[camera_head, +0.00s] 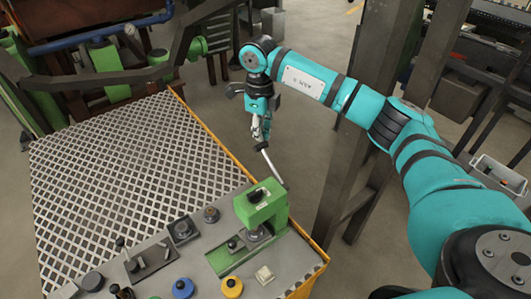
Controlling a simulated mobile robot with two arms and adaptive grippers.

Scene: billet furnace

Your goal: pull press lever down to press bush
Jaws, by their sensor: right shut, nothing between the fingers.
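The green press (262,205) stands on the front right part of the bench, near its orange edge. Its lever (271,167) rises from the press head and leans up to the left, with a light grip at its upper end. My right gripper (260,138) points down just above the lever's upper end. Its fingers are shut with nothing between them; whether they touch the lever I cannot tell. A small dark part (255,234) sits under the press head; the bush is not clearly told apart. My left gripper is out of view.
The bench has a perforated metal top (130,170). Several small fixtures and knobs stand at its front, with a yellow button (232,287) and a blue one (183,288). A dark steel post (365,110) stands right of the press. Green machinery (105,62) is behind.

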